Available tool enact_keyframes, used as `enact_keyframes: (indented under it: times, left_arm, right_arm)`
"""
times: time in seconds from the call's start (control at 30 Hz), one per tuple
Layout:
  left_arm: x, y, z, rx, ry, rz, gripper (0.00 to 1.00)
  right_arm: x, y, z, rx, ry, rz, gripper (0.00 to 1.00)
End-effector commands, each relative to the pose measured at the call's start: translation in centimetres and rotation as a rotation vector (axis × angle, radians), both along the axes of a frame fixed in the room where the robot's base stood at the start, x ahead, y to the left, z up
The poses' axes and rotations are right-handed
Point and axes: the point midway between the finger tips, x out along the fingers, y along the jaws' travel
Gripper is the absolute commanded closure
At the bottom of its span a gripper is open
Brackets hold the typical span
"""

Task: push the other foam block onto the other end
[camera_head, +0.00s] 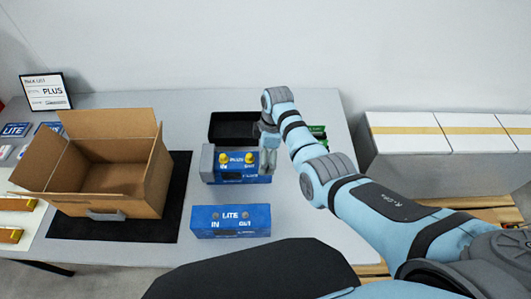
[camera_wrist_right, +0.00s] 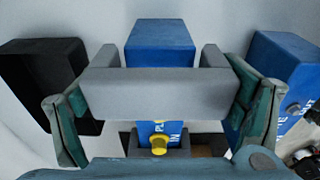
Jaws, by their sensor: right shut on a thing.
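The blue PLUS analyser (camera_head: 237,167) lies on the table with two yellow caps on it. One grey foam block (camera_head: 207,161) sits on its left end. My right gripper (camera_head: 267,160) is at the analyser's right end, fingers pointing down. In the wrist view my right gripper (camera_wrist_right: 160,110) is shut on the other grey foam block (camera_wrist_right: 155,95), which spans between its fingers. Blue body (camera_wrist_right: 160,43) of the analyser shows above and below this block there. I cannot tell whether the block touches the analyser. My left gripper is out of view.
The blue LITE unit (camera_head: 230,220) lies in front of the analyser. A black tray (camera_head: 235,127) is behind it. An open carton (camera_head: 112,185) stands on a dark mat at left. White boxes (camera_head: 415,150) stand right of the table. Table between mat and analyser is free.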

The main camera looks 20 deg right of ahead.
Motion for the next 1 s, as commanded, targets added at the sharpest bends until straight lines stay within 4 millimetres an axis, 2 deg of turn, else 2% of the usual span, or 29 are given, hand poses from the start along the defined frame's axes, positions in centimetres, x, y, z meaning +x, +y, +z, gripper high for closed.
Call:
enact_keyframes:
  times: [1.0]
  left_arm:
    - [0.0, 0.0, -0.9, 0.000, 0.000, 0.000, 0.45]
  right_arm:
    - [0.0, 0.0, -1.3, 0.000, 0.000, 0.000, 0.30]
